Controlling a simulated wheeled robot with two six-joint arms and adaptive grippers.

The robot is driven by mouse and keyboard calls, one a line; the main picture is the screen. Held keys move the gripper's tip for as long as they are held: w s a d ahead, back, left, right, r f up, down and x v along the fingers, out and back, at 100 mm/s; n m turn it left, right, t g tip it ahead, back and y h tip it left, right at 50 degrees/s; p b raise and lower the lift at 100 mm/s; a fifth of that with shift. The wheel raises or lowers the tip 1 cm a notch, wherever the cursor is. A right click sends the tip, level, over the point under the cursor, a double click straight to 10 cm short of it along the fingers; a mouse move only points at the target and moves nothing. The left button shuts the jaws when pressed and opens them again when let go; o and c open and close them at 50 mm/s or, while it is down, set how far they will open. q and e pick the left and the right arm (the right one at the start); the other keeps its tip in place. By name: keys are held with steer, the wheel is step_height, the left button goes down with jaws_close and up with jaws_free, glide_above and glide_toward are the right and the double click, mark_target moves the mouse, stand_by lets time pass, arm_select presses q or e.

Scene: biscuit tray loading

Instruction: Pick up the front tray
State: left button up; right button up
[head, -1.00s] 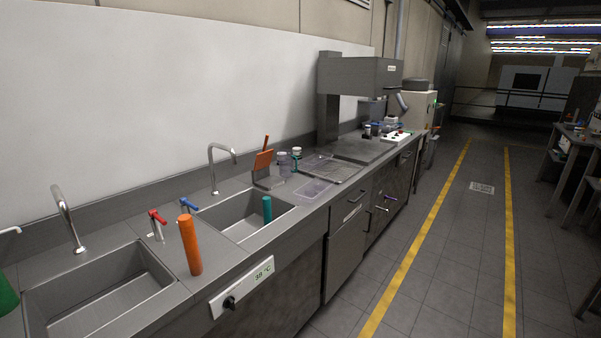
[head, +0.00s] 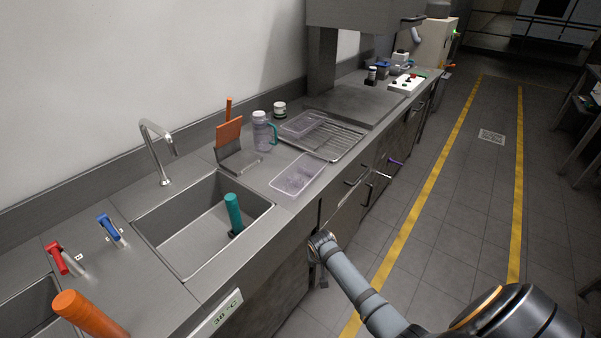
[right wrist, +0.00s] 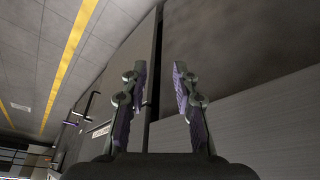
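The front tray (head: 298,174) is a shallow, clear, pale lilac tray. It lies flat on the steel counter near its front edge, to the right of the sink, with small dark marks or contents inside. A second, similar tray (head: 303,125) sits behind it on a wire rack (head: 338,142). My right arm comes in from the lower right of the head view, and its end is low beside the counter front, below the front tray. In the right wrist view my right gripper (right wrist: 161,95) is open and empty, facing the cabinet fronts. My left gripper is not in view.
A steel sink (head: 180,240) holding a teal cylinder (head: 234,212) lies left of the tray. Drawer handles (head: 384,175) stick out from the counter front. The floor aisle is clear.

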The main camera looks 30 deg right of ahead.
steer(key=w+r+m+t+p, duration=0.1)
steer(key=w+r, duration=0.2)
steer(key=r, duration=0.7)
steer(key=w+r+m+p, duration=0.1)
steer(key=w+r, duration=0.1)
steer(key=r, duration=0.9)
steer(key=m+h, duration=0.1)
steer(key=m, duration=0.5)
glide_toward(314, 177)
steer(key=x, duration=0.3)
steer(key=shift+d+f, duration=0.1)
steer(key=shift+f, duration=0.15)
steer(key=shift+w+f+p, duration=0.15)
steer(key=shift+f+p, duration=0.1)
steer(key=shift+p, duration=0.15)
steer(key=x, duration=0.4)
steer(key=shift+w+d+f, duration=0.1)
steer(key=shift+w+f, duration=0.1)
steer(key=shift+w, duration=0.05)
steer(key=shift+s, duration=0.1)
steer(key=shift+f+p, duration=0.2)
steer(key=shift+p, duration=0.2)
